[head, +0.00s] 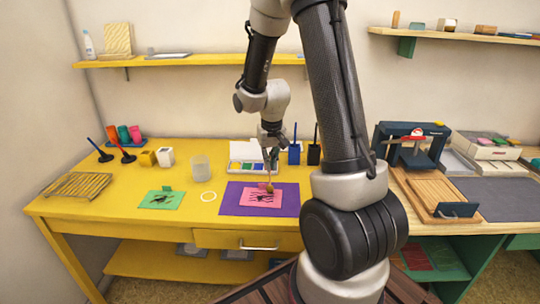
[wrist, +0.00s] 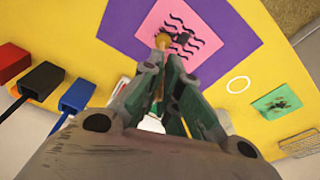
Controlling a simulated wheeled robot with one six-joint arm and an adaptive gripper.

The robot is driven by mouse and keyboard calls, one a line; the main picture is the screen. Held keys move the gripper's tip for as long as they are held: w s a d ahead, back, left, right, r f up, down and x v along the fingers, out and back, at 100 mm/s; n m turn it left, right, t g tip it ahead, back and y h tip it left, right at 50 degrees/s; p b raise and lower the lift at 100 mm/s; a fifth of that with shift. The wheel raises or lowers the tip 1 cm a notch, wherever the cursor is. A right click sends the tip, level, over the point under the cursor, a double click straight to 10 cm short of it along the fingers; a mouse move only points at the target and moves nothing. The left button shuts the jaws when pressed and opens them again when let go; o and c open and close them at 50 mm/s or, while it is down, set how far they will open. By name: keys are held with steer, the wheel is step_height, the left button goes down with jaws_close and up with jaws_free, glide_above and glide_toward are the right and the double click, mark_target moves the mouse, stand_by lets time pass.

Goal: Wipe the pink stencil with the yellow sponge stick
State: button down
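The pink stencil (head: 260,198) with black wavy marks lies on a purple mat (head: 232,204) on the yellow table. It also shows in the wrist view (wrist: 203,24). My gripper (head: 270,148) is above the mat with its fingers pointing down. In the wrist view its fingers (wrist: 164,68) are closed around a thin stick that ends in a yellow sponge tip (wrist: 163,40). The tip is over the stencil's near edge and appears at or very close to its surface; contact cannot be told. A dark smudge (wrist: 183,38) shows beside the tip.
A green stencil (head: 160,200) and a white ring (head: 208,196) lie left of the mat. A paint box (head: 248,166), a blue holder (head: 294,157) and a black holder (head: 314,156) stand behind it. A frosted cup (head: 200,168) stands back left.

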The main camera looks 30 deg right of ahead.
steer(key=shift+f, duration=0.25)
steer(key=shift+s+d+f, duration=0.25)
steer(key=shift+s+d, duration=0.1)
steer(key=shift+d, duration=0.05)
steer(key=shift+f, duration=0.3)
stand_by(0.9)
